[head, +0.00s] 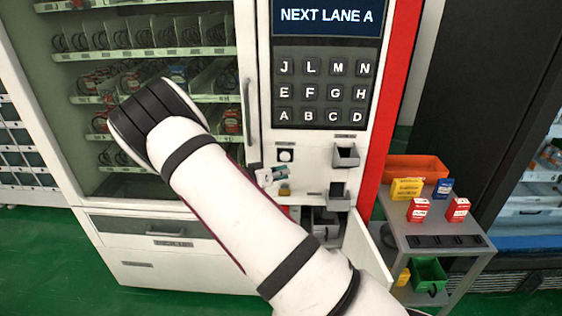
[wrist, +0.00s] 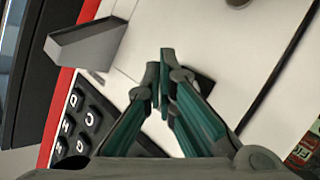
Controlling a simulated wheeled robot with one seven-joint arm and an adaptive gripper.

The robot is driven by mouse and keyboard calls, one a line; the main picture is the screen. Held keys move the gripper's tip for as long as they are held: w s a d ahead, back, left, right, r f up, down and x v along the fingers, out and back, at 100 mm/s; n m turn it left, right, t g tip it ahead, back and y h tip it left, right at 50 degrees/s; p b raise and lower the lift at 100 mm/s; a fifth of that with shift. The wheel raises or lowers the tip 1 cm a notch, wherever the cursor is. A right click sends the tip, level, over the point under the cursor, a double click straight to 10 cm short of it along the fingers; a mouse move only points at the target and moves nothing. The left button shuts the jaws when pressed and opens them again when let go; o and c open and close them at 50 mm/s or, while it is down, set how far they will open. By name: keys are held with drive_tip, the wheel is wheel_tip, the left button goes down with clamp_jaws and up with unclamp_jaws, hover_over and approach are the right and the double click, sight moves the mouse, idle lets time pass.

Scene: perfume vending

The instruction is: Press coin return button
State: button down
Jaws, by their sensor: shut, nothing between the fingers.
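The vending machine's control panel (head: 312,147) faces me. A small dark square fitting with a pale round centre (head: 286,155), which looks like the coin return button, sits below the keypad. In the wrist view a dark square (wrist: 203,80) shows partly behind the fingertips and may be the same fitting. My gripper (head: 284,173) is just below the round fitting in the head view. In the wrist view my gripper (wrist: 163,84) has its teal fingers together, empty, pointing at the white panel. I cannot tell whether the tips touch it.
The keypad (head: 320,92) is above. A grey cup-like tray (head: 346,155) juts out to the right; it also shows in the wrist view (wrist: 88,45). An open white door (head: 369,250) sticks out below. A side table (head: 440,228) with small boxes stands at right.

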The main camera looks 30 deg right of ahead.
sight(285, 157)
drive_tip(key=shift+w+d+b, duration=0.25)
drive_tip(key=shift+w+d, duration=0.2)
drive_tip(key=shift+w, duration=0.2)
drive_tip(key=shift+w+d+b, duration=0.2)
drive_tip(key=shift+w+d, duration=0.2)
drive_tip(key=shift+w, duration=0.2)
drive_tip(key=shift+w, duration=0.1)
idle(0.6)
drive_tip(key=shift+w+d, duration=0.25)
drive_tip(key=shift+w+d, duration=0.25)
drive_tip(key=shift+w, duration=0.15)
idle(0.7)
drive_tip(key=shift+s+a, duration=0.1)
drive_tip(key=shift+s, duration=0.05)
idle(0.3)
drive_tip(key=shift+s+a+p, duration=0.4)
drive_tip(key=shift+s+p, duration=0.15)
drive_tip(key=shift+s, duration=0.1)
